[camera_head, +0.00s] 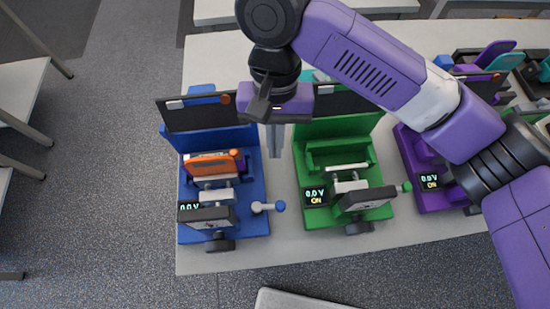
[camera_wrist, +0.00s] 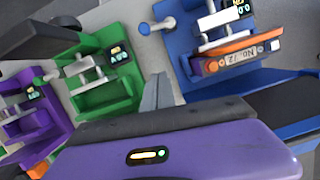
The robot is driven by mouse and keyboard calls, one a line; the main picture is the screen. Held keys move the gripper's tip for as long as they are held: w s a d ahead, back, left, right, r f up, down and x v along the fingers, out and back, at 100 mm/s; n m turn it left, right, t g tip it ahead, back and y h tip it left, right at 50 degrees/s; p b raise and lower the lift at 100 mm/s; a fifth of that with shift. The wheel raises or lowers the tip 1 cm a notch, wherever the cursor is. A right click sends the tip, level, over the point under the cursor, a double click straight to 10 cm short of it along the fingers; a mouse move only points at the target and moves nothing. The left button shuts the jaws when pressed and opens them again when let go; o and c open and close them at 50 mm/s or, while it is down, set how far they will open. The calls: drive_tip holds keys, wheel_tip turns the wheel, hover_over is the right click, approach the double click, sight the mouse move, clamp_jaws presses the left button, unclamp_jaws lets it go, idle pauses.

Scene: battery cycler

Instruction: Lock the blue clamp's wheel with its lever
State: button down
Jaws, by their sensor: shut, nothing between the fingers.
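The blue clamp (camera_head: 255,228) stands at the left end of the table, with an orange and purple cell (camera_head: 212,164) in it. Its display reads 0.0 V. A dark wheel (camera_head: 220,245) is at its front. Its pale lever with a blue knob (camera_head: 268,207) sticks out at the right side, apart from the wheel. In the wrist view the clamp (camera_wrist: 182,50) is at upper right and the lever (camera_wrist: 156,26) at the top. My gripper (camera_head: 275,155) is shut and empty, pointing down behind the lever, between the blue and green clamps. Its fingers also show in the wrist view (camera_wrist: 157,92).
A green clamp (camera_head: 313,215) stands close on the right, its display reading 0.0 V ON and its green-knobbed lever (camera_head: 402,188) sticking out right. A purple clamp (camera_head: 440,198) is beyond it. Dark panels stand behind the blue and green clamps. A narrow strip of bare table separates them.

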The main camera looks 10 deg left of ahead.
drive_tip(key=shift+v, duration=2.4)
drive_tip(key=shift+f, duration=0.1)
